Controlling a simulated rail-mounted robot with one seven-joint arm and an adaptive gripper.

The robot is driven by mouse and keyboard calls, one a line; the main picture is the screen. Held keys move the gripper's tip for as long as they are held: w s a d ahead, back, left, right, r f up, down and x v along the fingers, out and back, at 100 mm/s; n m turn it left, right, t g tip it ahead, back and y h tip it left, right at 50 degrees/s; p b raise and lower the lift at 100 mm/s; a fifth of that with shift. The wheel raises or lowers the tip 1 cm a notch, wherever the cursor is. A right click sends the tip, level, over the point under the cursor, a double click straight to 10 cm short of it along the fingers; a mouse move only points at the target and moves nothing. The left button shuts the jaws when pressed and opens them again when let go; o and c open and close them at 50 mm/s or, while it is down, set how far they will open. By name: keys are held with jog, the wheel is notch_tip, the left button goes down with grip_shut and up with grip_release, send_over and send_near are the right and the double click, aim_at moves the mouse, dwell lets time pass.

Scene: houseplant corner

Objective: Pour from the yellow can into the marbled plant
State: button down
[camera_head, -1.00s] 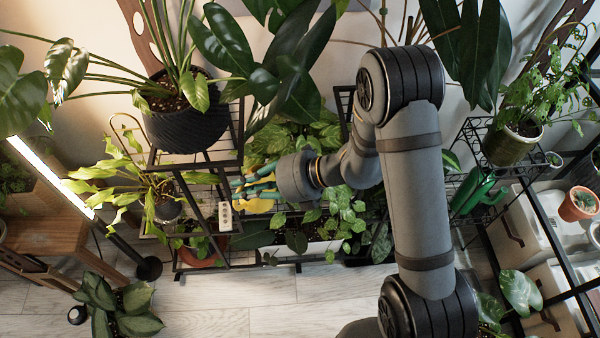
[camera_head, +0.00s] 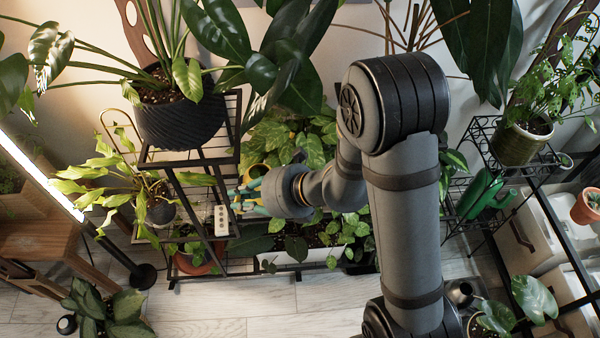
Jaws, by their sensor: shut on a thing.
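My gripper (camera_head: 246,195), with teal fingers, is shut on the yellow can (camera_head: 256,172). Only parts of the can show, its rounded yellow edge above the fingers and a little yellow beside them; my wrist hides the rest. The can is held just right of the black plant stand, over the leafy planters. A plant with mottled yellow-green leaves (camera_head: 305,138) stands just behind and right of the can; I cannot tell for certain that it is the marbled plant. No water shows.
The black metal stand (camera_head: 195,158) carries a ribbed dark pot (camera_head: 178,122) close left of my gripper. A white remote-like object (camera_head: 221,220) is below it. A white planter (camera_head: 295,252) with leafy plants stands below my wrist. A green watering can (camera_head: 485,190) is at right.

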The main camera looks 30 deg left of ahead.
jog(key=s+r, duration=0.1)
jog(key=s, duration=0.1)
jog(key=s+r, duration=0.2)
jog(key=shift+a+p, duration=0.15)
jog(key=shift+p, duration=0.15)
jog(key=shift+w, duration=0.1)
